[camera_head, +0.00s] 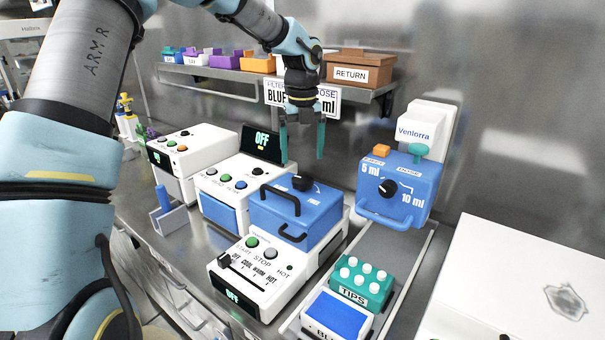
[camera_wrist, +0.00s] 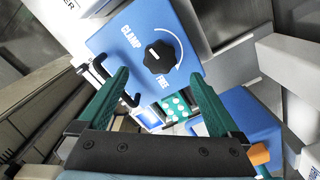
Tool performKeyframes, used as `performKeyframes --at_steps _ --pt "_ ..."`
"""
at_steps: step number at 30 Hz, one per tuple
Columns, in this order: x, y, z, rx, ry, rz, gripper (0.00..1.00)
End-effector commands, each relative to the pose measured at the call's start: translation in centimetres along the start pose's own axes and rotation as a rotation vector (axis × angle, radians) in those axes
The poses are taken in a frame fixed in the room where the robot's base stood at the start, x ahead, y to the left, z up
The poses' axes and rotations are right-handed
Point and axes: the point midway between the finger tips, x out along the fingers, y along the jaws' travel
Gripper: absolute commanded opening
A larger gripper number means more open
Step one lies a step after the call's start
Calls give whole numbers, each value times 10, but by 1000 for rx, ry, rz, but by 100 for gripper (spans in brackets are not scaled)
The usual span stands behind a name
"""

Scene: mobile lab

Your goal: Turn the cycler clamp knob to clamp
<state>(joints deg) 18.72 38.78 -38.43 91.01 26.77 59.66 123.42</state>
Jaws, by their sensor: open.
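The black clamp knob (camera_head: 302,182) sits on top of the blue cycler lid (camera_head: 318,208).
The cycler's white base (camera_head: 265,285) has buttons and a slider in front. A blue dispenser head (camera_head: 400,188) stands to the right, with a green tips box (camera_head: 362,285) below it.

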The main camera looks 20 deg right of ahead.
Motion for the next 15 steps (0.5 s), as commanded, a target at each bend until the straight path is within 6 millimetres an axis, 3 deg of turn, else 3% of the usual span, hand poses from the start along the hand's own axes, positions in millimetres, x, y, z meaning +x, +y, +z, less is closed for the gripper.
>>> performKeyframes --at_steps 6,15 --pt "-23 -1 0 1 -1 -1 99" --pt "-27 0 0 1 0 0 99"
